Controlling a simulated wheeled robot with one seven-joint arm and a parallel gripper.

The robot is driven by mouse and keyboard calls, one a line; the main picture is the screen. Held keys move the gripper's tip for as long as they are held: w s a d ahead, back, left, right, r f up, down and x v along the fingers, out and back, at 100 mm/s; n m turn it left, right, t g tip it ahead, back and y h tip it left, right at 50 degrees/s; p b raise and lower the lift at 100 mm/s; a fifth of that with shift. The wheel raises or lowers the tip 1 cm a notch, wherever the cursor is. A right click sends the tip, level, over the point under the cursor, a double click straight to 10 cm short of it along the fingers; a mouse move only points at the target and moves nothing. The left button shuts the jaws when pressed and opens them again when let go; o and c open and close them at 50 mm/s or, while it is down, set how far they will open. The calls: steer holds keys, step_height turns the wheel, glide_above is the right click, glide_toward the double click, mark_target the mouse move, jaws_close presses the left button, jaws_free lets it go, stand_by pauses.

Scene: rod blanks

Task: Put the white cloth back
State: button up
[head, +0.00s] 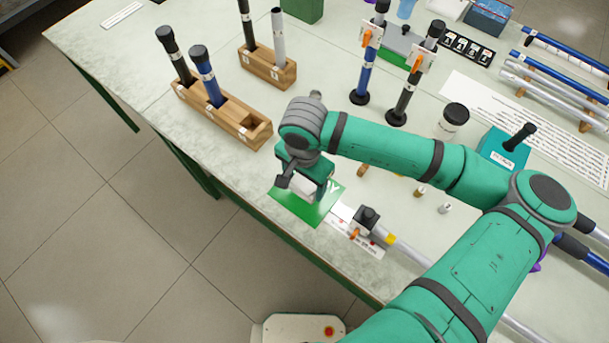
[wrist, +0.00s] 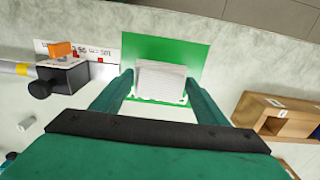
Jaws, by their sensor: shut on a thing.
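My gripper (head: 303,188) is over the green mat (head: 293,209) near the table's front edge. In the wrist view its two fingers (wrist: 159,98) close on the sides of the white cloth (wrist: 161,80), a folded block with fine layered lines. The green mat (wrist: 187,50) shows behind and around the cloth in that view. In the head view the cloth (head: 303,190) is mostly hidden under my gripper. I cannot tell whether the cloth touches the mat.
A black clamp (head: 368,217) with a silver rod lies right of the mat, over a printed strip. A wooden rack (head: 222,113) with dark and blue rods stands left, with a second rack (head: 267,66) behind it. Upright rods on black bases stand behind my arm.

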mark_target(306, 185)
steer(key=shift+w+d+f, duration=0.2)
steer(key=shift+w+f, duration=0.25)
steer(key=shift+f, duration=0.2)
steer(key=f, duration=0.1)
steer(key=w+f, duration=0.1)
steer(key=f, duration=0.1)
steer(key=shift+d+f, duration=0.1)
steer(key=shift+s+f, duration=0.1)
steer(key=shift+s, duration=0.2)
steer(key=shift+f, duration=0.2)
steer(key=o, duration=1)
steer(key=shift+r, duration=0.15)
step_height(306, 185, up, 12)
steer(key=shift+r, duration=0.1)
steer(key=shift+w, duration=0.1)
